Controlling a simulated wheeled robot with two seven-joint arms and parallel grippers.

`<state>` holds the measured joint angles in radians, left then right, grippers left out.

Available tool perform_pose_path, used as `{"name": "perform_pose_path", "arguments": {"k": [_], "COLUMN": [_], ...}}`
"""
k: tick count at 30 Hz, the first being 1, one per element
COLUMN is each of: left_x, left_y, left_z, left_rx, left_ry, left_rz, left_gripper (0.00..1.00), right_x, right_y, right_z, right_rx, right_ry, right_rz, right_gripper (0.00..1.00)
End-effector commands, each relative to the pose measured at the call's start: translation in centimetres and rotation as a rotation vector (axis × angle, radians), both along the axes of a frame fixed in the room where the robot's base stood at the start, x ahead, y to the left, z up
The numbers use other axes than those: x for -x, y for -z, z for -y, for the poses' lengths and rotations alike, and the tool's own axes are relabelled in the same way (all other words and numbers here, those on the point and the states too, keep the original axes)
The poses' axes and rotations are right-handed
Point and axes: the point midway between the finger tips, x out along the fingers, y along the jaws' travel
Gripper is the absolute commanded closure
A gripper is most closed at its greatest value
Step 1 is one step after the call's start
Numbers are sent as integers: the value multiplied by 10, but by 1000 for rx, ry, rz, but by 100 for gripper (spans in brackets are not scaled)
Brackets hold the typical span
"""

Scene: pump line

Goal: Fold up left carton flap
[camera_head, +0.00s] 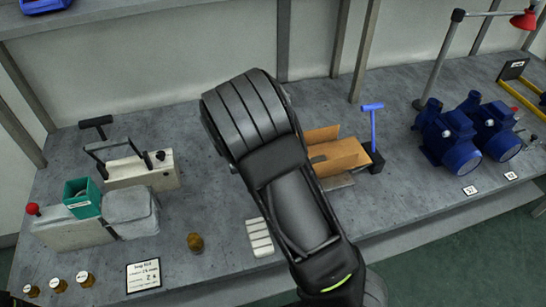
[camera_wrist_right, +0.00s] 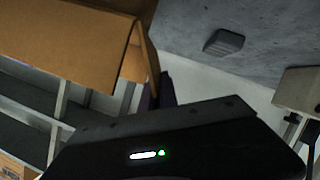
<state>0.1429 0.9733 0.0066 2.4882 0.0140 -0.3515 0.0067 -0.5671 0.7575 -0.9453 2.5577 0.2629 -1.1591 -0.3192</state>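The open brown carton (camera_head: 340,156) stands on the grey bench behind my black arm, which hides its left side in the head view. Cardboard panels stick up and outward from it; which one is the left flap is unclear. In the right wrist view the carton (camera_wrist_right: 70,38) fills the upper left, with a narrow bent flap (camera_wrist_right: 142,58) at its right end. My right gripper's black body (camera_wrist_right: 170,145) spans the bottom of that view, close to the carton. Its fingertips are not clearly visible, nor is any contact with the flap.
A blue-handled stand (camera_head: 373,130) is just right of the carton. Blue pumps (camera_head: 447,135) and a red lamp (camera_head: 523,19) stand farther right. A white slotted tray (camera_head: 259,238) lies near the front edge.

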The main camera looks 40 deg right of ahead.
Motion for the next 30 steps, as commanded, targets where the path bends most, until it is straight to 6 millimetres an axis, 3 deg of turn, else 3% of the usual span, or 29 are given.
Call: {"name": "perform_pose_path", "arguments": {"k": [6,15,30], "left_x": [0,0,0], "left_y": [-8,0,5], "left_z": [-1,-1,1], "left_rx": [-3,-1,2], "left_ry": [0,0,0], "left_rz": [-3,0,3], "left_gripper": [64,64,64], "right_x": [4,7,10], "right_y": [-7,-9,-10], "right_z": [14,26,30], "right_rx": [-194,-409,-521], "right_ry": [7,3,-2], "right_rz": [71,150,185], "right_gripper": [100,100,100]}}
